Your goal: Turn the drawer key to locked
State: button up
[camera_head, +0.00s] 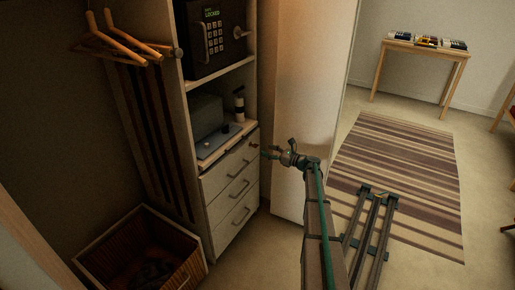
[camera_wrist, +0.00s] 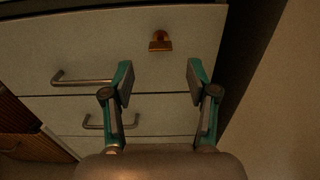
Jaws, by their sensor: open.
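A small brass key (camera_wrist: 160,41) sits in the top drawer's front in the wrist view, toward its right side; its bow looks broad and flat. The top drawer (camera_wrist: 60,50) is closed and has a bar handle left of the key. In the head view the top drawer (camera_head: 222,172) is the uppermost of a stack under the shelf. My gripper (camera_wrist: 158,84) is open and empty, its two fingers spread below the key in the wrist view, apart from it. In the head view my gripper (camera_head: 270,150) is at the right edge of the top drawer.
A safe (camera_head: 215,38) with a keypad stands above, and a grey box (camera_head: 206,115) on the shelf. Lower drawers have bar handles. A door panel (camera_head: 305,100) stands right of the drawers. A wicker basket (camera_head: 110,240) is on the floor at the left.

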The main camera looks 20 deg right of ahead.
aim_at(257, 146)
jog(key=x, duration=0.6)
jog(key=shift+w+a, duration=0.2)
jog(key=shift+w, duration=0.2)
grip_shut()
